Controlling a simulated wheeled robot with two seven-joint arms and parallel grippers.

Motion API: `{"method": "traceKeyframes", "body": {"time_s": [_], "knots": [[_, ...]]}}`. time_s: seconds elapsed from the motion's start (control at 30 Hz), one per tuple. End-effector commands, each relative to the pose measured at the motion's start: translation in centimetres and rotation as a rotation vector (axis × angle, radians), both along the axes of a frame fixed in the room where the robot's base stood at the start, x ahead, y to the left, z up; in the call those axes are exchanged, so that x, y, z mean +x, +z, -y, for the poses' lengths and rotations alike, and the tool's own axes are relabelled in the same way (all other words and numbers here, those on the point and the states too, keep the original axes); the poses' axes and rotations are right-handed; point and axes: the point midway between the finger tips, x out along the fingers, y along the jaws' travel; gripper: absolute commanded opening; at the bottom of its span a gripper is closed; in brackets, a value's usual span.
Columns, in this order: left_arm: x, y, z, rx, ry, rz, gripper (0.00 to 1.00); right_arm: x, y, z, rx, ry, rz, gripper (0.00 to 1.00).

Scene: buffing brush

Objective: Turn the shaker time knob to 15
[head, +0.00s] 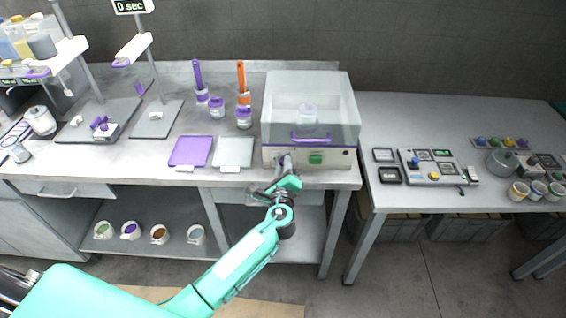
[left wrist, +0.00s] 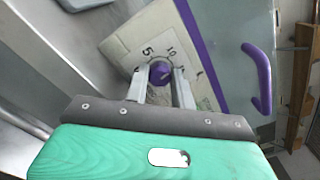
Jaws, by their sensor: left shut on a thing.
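The shaker (head: 311,112) is a box with a clear lid, a purple handle and a pale front panel, standing on the left bench near its right end. Its purple time knob (left wrist: 162,72) shows in the left wrist view, with a dial marked 5 and 10 and a further mark partly hidden by a finger. My left gripper (left wrist: 161,76) is shut on the knob, one finger on each side. In the head view my left gripper (head: 285,163) is at the lower left of the front panel and hides the knob. The knob's pointer setting cannot be read clearly.
A green button (head: 316,159) is right of my gripper on the panel. The purple lid handle (left wrist: 262,78) is close by in the wrist view. A purple tray (head: 191,151) and a white tray (head: 233,152) lie left of the shaker. Another bench (head: 400,120) stands right.

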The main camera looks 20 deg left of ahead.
Motion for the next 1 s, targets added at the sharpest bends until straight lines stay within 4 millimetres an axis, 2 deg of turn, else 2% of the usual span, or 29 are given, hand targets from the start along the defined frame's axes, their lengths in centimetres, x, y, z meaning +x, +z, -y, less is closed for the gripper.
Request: {"method": "traceKeyframes", "body": {"time_s": [0.03, 0.5, 1.0], "knots": [[0.0, 0.2, 0.0, 0.042, -0.002, -0.015, 0.02, 0.0, 0.7, -0.1, 0.001, 0.000, 0.000, 0.00], [0.0, 0.2, 0.1, 0.449, -0.001, -0.132, 0.02, -0.1, 3.8, -0.7, 0.007, 0.001, -0.001, 0.00], [-0.1, -0.1, 0.1, 0.677, -0.002, -0.198, 0.02, -0.1, 5.4, -0.3, 0.004, 0.001, -0.001, 0.00]]}}
